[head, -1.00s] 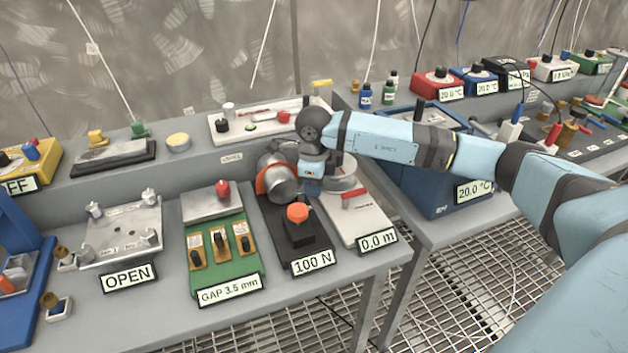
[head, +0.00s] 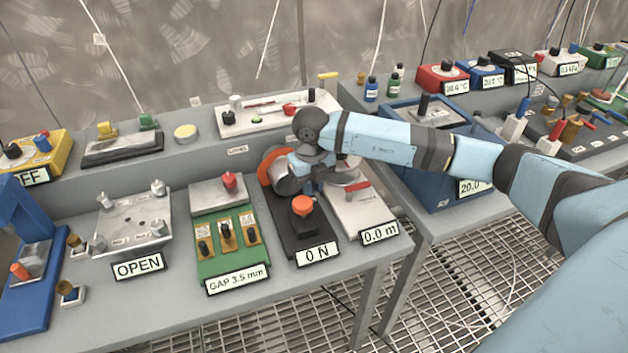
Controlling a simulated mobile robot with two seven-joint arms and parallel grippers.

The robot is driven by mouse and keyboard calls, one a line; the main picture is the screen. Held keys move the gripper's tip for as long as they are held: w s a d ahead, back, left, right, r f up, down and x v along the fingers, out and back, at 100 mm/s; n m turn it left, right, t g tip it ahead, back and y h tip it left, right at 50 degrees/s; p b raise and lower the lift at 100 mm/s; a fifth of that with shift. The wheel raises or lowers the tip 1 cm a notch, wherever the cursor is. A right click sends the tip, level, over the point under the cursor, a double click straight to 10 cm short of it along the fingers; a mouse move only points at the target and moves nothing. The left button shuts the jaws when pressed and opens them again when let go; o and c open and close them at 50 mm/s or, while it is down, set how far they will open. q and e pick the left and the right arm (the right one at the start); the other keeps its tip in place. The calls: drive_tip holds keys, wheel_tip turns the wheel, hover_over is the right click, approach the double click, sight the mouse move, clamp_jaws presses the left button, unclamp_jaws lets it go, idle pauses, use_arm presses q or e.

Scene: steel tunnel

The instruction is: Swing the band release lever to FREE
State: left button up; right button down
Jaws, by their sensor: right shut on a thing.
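The band unit has a black base (head: 286,222), a silver drum with an orange band (head: 268,167) and an orange-topped knob (head: 302,206) in front. Its display (head: 318,253) reads 0 N. My right gripper (head: 316,184) is at the drum's right side, behind the knob, pointing down. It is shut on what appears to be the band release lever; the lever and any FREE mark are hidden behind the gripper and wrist. My left gripper is out of view.
Close on the right is a pale unit with a red handle (head: 357,186) and a 0.0 m display (head: 380,235). To the left is a green board (head: 233,262) marked GAP 3.5 mm. A long white panel (head: 235,128) lies behind. A gap with grating floor separates the benches.

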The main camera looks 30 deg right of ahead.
drive_tip(key=shift+w+a+m, duration=0.1)
drive_tip(key=shift+a+m, duration=0.05)
drive_tip(key=shift+m, duration=0.45)
drive_tip(key=c, duration=1.1)
unclamp_jaws()
wheel_tip(320, 180, up, 14)
drive_tip(key=shift+f+p, duration=0.1)
drive_tip(key=shift+p, duration=0.45)
